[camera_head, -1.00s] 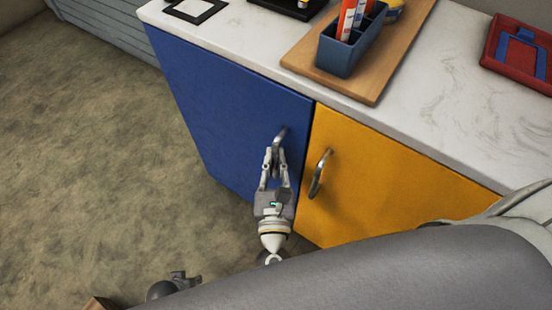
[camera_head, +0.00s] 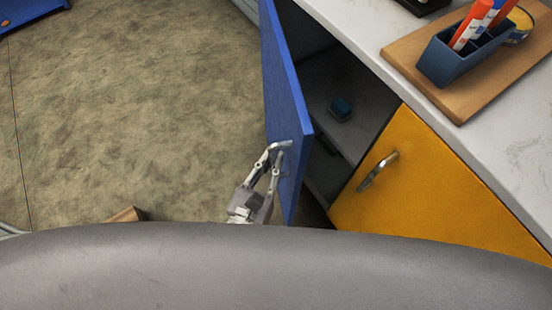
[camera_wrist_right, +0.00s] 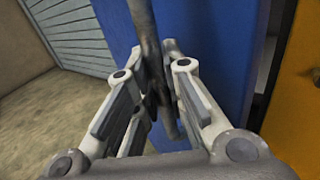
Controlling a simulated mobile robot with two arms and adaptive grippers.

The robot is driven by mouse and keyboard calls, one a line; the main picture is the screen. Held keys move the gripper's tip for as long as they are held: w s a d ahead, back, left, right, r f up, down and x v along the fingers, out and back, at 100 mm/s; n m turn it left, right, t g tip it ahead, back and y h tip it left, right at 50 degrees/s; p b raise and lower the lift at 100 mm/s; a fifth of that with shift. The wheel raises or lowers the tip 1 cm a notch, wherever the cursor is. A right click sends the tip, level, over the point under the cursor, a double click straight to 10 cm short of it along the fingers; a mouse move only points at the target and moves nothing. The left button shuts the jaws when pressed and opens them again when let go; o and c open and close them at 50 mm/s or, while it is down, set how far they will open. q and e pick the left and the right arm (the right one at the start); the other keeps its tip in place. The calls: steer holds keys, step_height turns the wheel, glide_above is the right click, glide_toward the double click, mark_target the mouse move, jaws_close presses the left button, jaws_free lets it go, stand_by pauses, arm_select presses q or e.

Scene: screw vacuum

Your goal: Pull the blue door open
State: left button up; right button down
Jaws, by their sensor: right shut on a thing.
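The blue door (camera_head: 283,105) stands swung open from the cabinet, seen almost edge-on in the head view. Its metal handle (camera_head: 282,146) is near the door's free edge. My right gripper (camera_head: 275,153) is shut on this handle. In the right wrist view the fingers (camera_wrist_right: 160,95) close on both sides of the handle bar (camera_wrist_right: 147,45), with the blue door (camera_wrist_right: 205,50) behind. My left gripper is not in view.
A wooden board (camera_head: 400,55) with a blue pen holder (camera_head: 455,60) lies on the white countertop.

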steer(key=c, duration=1.5)
jaws_free()
steer(key=shift+d, duration=0.15)
